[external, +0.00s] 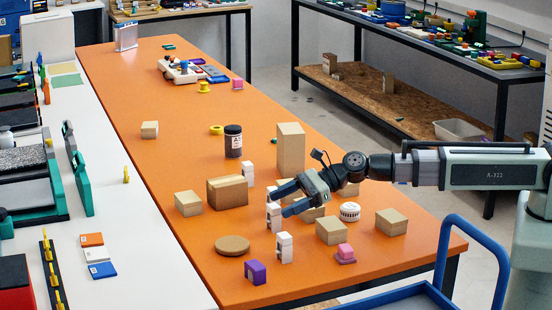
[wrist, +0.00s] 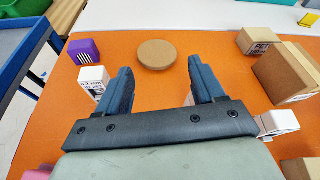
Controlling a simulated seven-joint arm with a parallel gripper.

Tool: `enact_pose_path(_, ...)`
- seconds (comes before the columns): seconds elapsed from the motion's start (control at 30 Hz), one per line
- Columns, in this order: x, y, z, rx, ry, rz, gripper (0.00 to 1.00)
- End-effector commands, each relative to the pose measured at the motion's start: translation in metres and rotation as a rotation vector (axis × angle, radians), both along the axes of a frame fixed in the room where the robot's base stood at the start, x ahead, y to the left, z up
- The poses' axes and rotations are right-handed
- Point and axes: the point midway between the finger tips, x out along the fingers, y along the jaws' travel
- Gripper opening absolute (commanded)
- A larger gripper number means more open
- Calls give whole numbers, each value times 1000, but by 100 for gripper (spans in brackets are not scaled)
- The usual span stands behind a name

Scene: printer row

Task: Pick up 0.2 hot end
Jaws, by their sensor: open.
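Several small white boxes stand on the orange table. One (external: 284,247) stands at the front near the purple box; it seems to be the white box left of my fingers in the wrist view (wrist: 93,82), with dark print too small to read surely. Another white box (external: 273,218) is close to my fingers, and one (external: 247,174) stands by a large cardboard box. A white box also shows right of my gripper in the wrist view (wrist: 278,123). My gripper (external: 282,201) is open and empty above the table; its fingers are spread in the wrist view (wrist: 160,67).
A purple box (external: 255,271), a round brown disc (external: 232,246) and a pink piece (external: 345,253) lie at the front. Cardboard boxes (external: 228,191) and a dark jar (external: 233,142) crowd the middle. A blue-railed cart (external: 472,250) stands beside the table's front right.

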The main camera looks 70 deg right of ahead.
Motion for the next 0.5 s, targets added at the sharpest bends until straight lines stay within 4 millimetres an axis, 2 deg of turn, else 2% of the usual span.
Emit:
enact_pose_path(0.03,-19,15,-5,19,35,13,68)
enact_pose_path(0.2,-53,48,-17,74,133,29,68)
enact_pose_path(0.37,-68,61,-21,97,177,33,68)
enact_pose_path(0.5,-65,69,-25,102,187,34,68)
